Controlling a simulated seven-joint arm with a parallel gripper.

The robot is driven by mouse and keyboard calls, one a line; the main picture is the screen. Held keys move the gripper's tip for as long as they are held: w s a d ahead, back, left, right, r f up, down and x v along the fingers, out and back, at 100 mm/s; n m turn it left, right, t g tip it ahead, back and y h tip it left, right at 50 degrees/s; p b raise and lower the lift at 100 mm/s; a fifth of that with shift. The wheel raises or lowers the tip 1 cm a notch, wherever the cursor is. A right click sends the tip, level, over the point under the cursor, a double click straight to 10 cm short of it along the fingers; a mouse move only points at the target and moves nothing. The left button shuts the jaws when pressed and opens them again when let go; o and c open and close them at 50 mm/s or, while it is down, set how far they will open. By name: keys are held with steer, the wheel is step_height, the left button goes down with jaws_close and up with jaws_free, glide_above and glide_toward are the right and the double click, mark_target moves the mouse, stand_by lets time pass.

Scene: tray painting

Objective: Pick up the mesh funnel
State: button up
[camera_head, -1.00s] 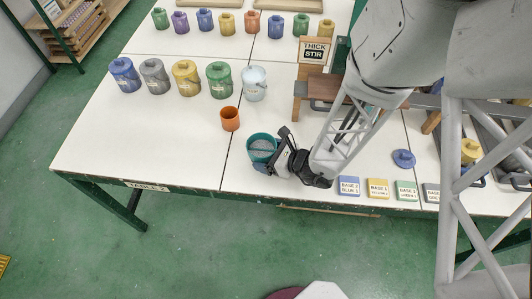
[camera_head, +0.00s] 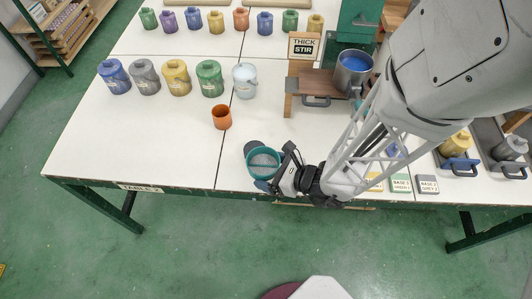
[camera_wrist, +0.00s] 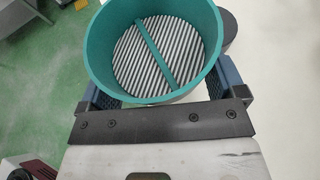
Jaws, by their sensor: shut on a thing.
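The mesh funnel (camera_head: 264,151) is a teal ring with a grey striped mesh floor, near the table's front edge in the head view. In the wrist view it (camera_wrist: 98,45) fills the upper middle, with a teal bar across the mesh. My gripper (camera_head: 277,167) is shut on it, one finger on each side. In the wrist view the blue finger pads of my gripper (camera_wrist: 165,88) press against the near part of the ring. The funnel appears raised off the table. Its underside is hidden.
A dark round thing (camera_head: 253,146) shows just behind the funnel. An orange cup (camera_head: 221,118) stands behind and left. Several lidded pots and a white bucket (camera_head: 244,82) stand farther back. A wooden stand (camera_head: 318,84) with a metal pot (camera_head: 353,70) is right. The table's left front is clear.

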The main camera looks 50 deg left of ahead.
steer(key=s+d, duration=0.2)
steer(key=d, duration=0.4)
steer(key=shift+s+d+r, duration=0.2)
steer(key=shift+s+r, duration=0.1)
steer(key=shift+s, duration=0.1)
steer(key=shift+w, duration=0.15)
stand_by(0.5)
